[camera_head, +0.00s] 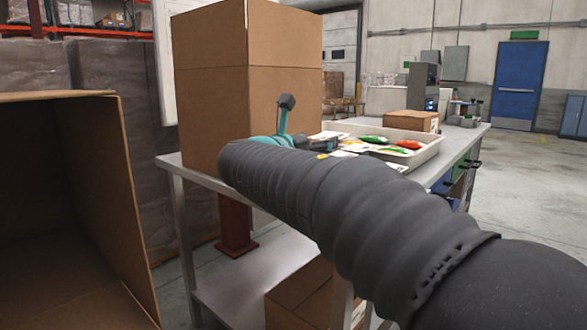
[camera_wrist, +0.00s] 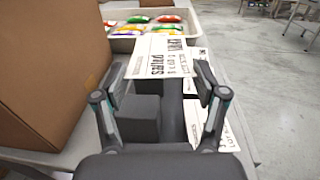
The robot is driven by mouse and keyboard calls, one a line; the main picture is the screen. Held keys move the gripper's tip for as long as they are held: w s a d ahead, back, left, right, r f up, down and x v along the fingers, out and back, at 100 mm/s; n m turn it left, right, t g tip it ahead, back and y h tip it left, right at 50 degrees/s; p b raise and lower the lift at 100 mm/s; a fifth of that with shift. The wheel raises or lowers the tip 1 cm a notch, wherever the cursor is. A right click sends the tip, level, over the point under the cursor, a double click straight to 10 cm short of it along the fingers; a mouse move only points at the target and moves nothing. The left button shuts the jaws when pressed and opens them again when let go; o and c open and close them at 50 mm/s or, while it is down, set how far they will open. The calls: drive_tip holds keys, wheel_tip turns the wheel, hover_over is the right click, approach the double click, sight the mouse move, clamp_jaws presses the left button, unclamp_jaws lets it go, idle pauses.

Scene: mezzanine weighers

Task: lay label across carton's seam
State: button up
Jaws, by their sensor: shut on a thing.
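The tall brown carton (camera_head: 215,115) stands upright on the metal bench, with a horizontal line across its upper part. Its side also fills the left of the wrist view (camera_wrist: 45,65). A white label with black print (camera_wrist: 160,58) lies at the fingertips of my gripper (camera_wrist: 160,85) in the wrist view, and my gripper is shut on it. The label is beside the carton, to its right, and appears apart from it. In the camera_head view my dark sleeved arm hides most of my gripper and the label.
A white tray (camera_head: 433,153) of colourful packets stands on the bench (camera_head: 466,139) behind my gripper. A small box (camera_head: 408,122) stands behind it. More white printed sheet (camera_wrist: 228,136) shows below my gripper. A large open carton (camera_head: 125,200) is at the near left. The right floor is clear.

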drive_tip(key=shift+w+a+f, duration=0.2)
drive_tip(key=shift+a+f, duration=0.6)
drive_tip(key=shift+f, duration=0.3)
drive_tip(key=shift+w+a+f, duration=0.25)
drive_tip(key=shift+a+f, duration=0.55)
drive_tip(key=shift+f, duration=0.35)
drive_tip(key=shift+w+a+f, duration=0.2)
drive_tip(key=shift+a+f, duration=0.6)
drive_tip(key=shift+f, duration=0.3)
drive_tip(key=shift+f, duration=0.25)
drive_tip(key=o, duration=0.7)
drive_tip(key=shift+b, duration=0.35)
